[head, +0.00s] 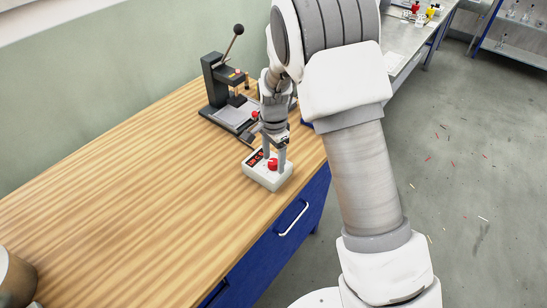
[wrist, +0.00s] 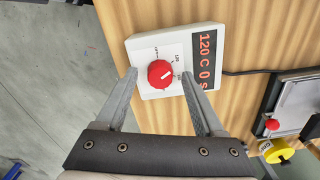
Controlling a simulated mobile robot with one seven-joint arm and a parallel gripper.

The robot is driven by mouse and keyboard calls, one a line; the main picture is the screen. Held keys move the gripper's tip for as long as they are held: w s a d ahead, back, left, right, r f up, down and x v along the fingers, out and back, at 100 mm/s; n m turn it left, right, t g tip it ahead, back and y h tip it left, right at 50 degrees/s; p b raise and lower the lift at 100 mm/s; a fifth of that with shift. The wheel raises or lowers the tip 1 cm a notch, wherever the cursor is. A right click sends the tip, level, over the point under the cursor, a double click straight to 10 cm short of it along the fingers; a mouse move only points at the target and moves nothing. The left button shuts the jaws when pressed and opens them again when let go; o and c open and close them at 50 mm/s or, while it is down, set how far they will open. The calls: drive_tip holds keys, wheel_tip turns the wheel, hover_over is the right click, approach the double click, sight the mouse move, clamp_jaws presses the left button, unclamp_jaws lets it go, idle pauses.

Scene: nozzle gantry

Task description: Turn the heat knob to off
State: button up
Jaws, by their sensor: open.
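The heat knob (wrist: 160,74) is a round red dial with a white pointer line, on a white control box (wrist: 142,52). Small printed marks surround the knob, too small to read surely. A dark display (wrist: 205,62) on the box shows red characters that look like "120 C 0 s". In the head view the box (head: 262,178) sits near the table's front edge, with the red knob (head: 272,165) on top. My gripper (wrist: 159,76) is open, one finger on each side of the knob. Gaps show between fingers and knob in the wrist view.
A dark press with a long ball-topped lever (head: 212,80) stands behind the box on the wooden table (head: 120,180). A cable runs from the box toward it. A red knob (wrist: 272,124) and a yellow part (wrist: 277,150) show nearby. The table's left side is mostly clear.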

clamp_jaws()
idle(0.3)
idle(0.3)
drive_tip(key=n+b, duration=0.1)
drive_tip(key=n, duration=0.4)
drive_tip(key=shift+n+b, duration=0.35)
drive_tip(key=shift+n, duration=0.05)
drive_tip(key=n+b, duration=0.1)
drive_tip(key=n, duration=0.5)
idle(0.4)
unclamp_jaws()
